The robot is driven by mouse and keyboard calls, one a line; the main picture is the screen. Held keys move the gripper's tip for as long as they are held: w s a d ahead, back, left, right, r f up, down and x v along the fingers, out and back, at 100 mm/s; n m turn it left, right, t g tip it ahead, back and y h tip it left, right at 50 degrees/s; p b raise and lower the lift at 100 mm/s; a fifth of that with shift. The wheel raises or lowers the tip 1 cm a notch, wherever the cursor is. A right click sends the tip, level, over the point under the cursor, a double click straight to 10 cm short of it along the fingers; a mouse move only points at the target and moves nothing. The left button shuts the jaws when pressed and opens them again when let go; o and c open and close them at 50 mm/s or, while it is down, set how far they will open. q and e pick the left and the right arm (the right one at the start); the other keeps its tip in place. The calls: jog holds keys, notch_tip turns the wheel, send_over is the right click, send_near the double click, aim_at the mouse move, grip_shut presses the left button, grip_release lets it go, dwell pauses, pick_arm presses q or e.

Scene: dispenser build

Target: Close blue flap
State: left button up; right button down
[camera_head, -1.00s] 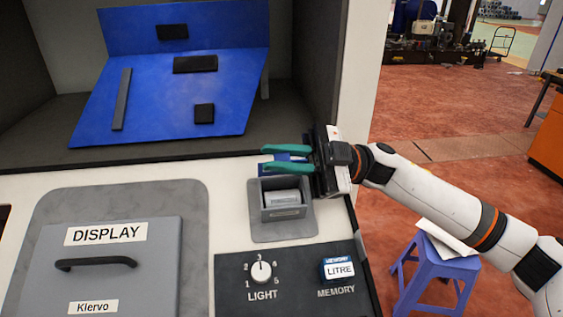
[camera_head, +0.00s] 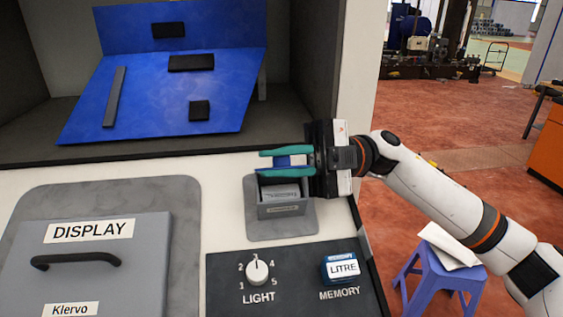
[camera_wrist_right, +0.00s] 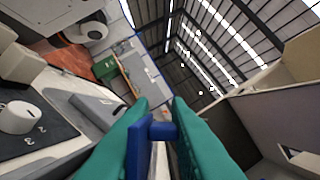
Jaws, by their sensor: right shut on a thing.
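The small blue flap (camera_head: 284,161) is at the back of a small grey box (camera_head: 283,210) on the console. The box top is uncovered, and a pale labelled item (camera_head: 280,191) shows inside. My right gripper (camera_head: 262,163) reaches in from the right, its green fingers either side of the flap, shut on it. The right wrist view shows the blue flap (camera_wrist_right: 138,152) and its blue knob (camera_wrist_right: 163,131) between the green fingers (camera_wrist_right: 161,112). The fingers hide part of the flap, so its exact tilt is unclear. My left gripper is not in view.
A large blue panel (camera_head: 150,105) with black bars stands in the recess behind. A grey DISPLAY door (camera_head: 85,265) is at the left. A LIGHT knob (camera_head: 257,272) and MEMORY button (camera_head: 341,268) are in front. A purple stool (camera_head: 440,270) stands on the floor at the right.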

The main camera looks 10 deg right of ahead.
jog(key=shift+r, duration=0.15)
jog(key=c, duration=1.4)
grip_release()
jog(key=shift+c, duration=0.2)
jog(key=shift+d, duration=0.1)
jog(key=shift+w+d+f+b, duration=0.15)
jog(key=shift+d+f+b, duration=0.15)
jog(key=shift+b, duration=0.05)
jog(key=b+v, duration=0.4)
jog(key=v, duration=0.5)
jog(key=shift+d, duration=0.3)
jog(key=shift+v, duration=0.8)
